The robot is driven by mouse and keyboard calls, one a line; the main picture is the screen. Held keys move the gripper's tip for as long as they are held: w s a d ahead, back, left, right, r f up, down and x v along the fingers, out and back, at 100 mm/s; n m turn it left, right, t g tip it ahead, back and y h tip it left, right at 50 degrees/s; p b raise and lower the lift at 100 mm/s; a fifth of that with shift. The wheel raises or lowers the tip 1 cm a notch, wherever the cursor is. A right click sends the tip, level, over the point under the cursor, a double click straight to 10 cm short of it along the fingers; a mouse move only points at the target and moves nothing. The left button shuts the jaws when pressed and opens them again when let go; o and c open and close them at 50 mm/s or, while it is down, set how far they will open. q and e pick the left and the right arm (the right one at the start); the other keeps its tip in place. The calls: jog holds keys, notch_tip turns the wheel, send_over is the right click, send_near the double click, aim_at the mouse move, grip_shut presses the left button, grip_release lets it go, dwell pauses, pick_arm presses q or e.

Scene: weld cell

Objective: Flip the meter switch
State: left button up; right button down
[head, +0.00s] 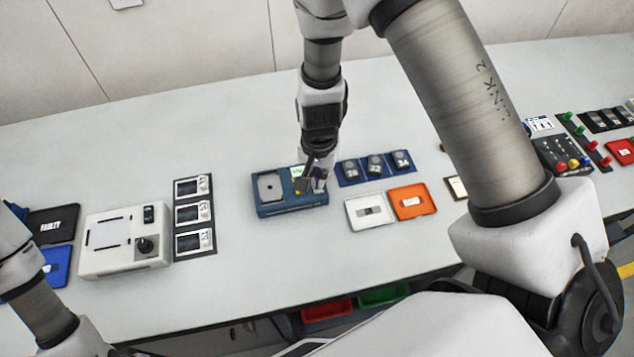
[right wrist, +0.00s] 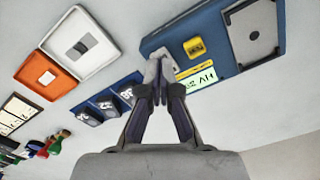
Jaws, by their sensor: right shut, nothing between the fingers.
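The blue meter box (head: 262,206) stands on the table near the middle of the head view, and also shows in the right wrist view (right wrist: 215,32). It has a grey recessed plate, a small yellow square part (right wrist: 194,47) and a pale green display (right wrist: 196,82) with a yellow strip. The tips hide that corner, and no switch shows clearly there. Only part of my left arm shows; its gripper is out of view.
Dark blocks on a blue tray (head: 349,181), a white tray (head: 356,221) and an orange tray (head: 425,211) lie right of the meter. A white device (head: 100,262) with a knob and a dark panel of cards (head: 181,253) stand left. Table in front is clear.

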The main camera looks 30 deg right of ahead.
jog(key=shift+w, duration=0.1)
jog(key=shift+f, duration=0.1)
dwell(0.3)
jog(key=shift+f+b, duration=0.95)
jog(key=shift+f, duration=0.2)
dwell(0.4)
jog(key=shift+r, duration=0.1)
notch_tip(320, 180, up, 7)
jog(key=p, duration=0.7)
